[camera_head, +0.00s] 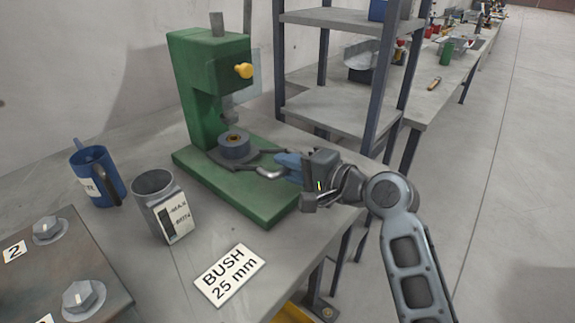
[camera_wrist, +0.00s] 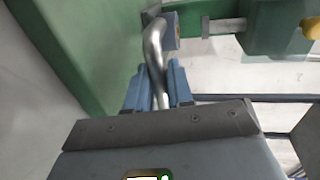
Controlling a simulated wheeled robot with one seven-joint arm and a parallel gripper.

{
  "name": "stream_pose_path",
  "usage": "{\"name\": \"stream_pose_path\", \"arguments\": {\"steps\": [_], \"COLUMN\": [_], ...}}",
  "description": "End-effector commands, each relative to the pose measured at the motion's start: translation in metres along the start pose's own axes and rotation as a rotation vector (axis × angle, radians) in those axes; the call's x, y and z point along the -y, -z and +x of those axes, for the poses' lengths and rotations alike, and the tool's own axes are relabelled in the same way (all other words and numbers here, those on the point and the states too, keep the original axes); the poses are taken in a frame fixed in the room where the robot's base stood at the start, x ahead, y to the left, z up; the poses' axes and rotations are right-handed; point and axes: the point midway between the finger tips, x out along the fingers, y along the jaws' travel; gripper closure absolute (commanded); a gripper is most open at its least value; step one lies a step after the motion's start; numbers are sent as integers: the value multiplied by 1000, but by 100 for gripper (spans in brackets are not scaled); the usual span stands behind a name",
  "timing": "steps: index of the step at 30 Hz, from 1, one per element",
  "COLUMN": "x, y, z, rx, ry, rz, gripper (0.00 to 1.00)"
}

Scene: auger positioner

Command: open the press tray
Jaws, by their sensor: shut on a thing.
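The green press (camera_head: 207,90) stands on the bench against the wall, on a green base plate (camera_head: 250,205). On the base plate is the press tray, a dark flat plate (camera_head: 245,158) carrying a grey round part (camera_head: 234,146) with a tan centre. A bent silver handle (camera_head: 270,172) sticks out from the tray to the right. My gripper (camera_head: 285,165) reaches in from the right, its blue fingers shut on the handle. In the wrist view the handle (camera_wrist: 155,48) runs down between the two blue fingers (camera_wrist: 159,88). The fingers partly hide the handle's end.
A blue mug (camera_head: 98,175) and a grey labelled container (camera_head: 160,205) stand left of the press. A plate with large bolts (camera_head: 60,270) lies at front left. A "BUSH 25 mm" card (camera_head: 230,275) lies in front. A metal shelf (camera_head: 345,105) stands behind right.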

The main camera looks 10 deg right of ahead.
Motion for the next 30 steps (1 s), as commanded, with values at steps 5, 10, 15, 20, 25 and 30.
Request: {"name": "stream_pose_path", "arguments": {"steps": [5,10,15,20,25,30], "x": [-7,-18,-25,-27,-27,-26], "y": [1,1,0,0,0,0], "z": [-36,-81,-109,-116,-116,-115], "rx": [-2,-3,0,1,1,1], "ry": [-6,-7,-6,-4,-4,-4], "rz": [6,5,4,2,1,1], "gripper": [100,100,100,100,100,68]}}
